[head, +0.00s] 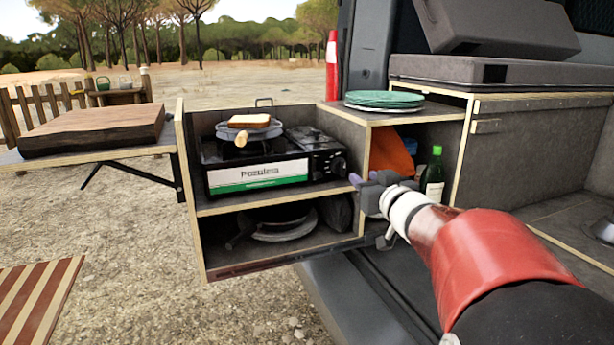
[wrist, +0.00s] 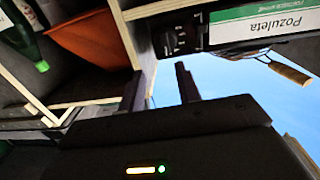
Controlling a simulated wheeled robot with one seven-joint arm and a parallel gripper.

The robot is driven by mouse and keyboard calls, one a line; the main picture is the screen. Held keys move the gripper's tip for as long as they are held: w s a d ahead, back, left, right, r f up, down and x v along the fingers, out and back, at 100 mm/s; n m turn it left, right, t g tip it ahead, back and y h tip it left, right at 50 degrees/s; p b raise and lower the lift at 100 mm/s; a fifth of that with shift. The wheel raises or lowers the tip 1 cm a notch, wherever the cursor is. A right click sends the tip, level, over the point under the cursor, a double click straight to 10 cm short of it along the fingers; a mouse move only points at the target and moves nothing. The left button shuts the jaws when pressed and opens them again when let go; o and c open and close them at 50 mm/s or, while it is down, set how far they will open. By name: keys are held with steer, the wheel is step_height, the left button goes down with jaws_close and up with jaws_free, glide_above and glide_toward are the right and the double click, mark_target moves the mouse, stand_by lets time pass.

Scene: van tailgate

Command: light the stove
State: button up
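The portable stove (head: 259,174) stands on the upper shelf of the tailgate box, with a white and green front labelled "Pozuleta". Its dark knob (head: 339,164) is at the right end of the front; it also shows in the wrist view (wrist: 171,42). I cannot read the knob's setting, and no flame shows. A pan (head: 229,132) with a slice of bread (head: 249,121) sits on the stove. My gripper (head: 369,181) is in front of the box, right of and below the knob. In the wrist view its two fingers (wrist: 162,86) are apart with nothing between them.
A green bottle (head: 433,175) and an orange item (head: 391,154) stand in the compartment right of the stove. Green plates (head: 384,99) lie above it. A wooden board (head: 94,129) rests on the left side shelf.

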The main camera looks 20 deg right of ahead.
mark_target(344, 166)
steer(key=shift+n+y, duration=0.4)
steer(key=shift+y, duration=0.3)
steer(key=w, duration=0.8)
steer(key=shift+a, duration=0.4)
jaws_close()
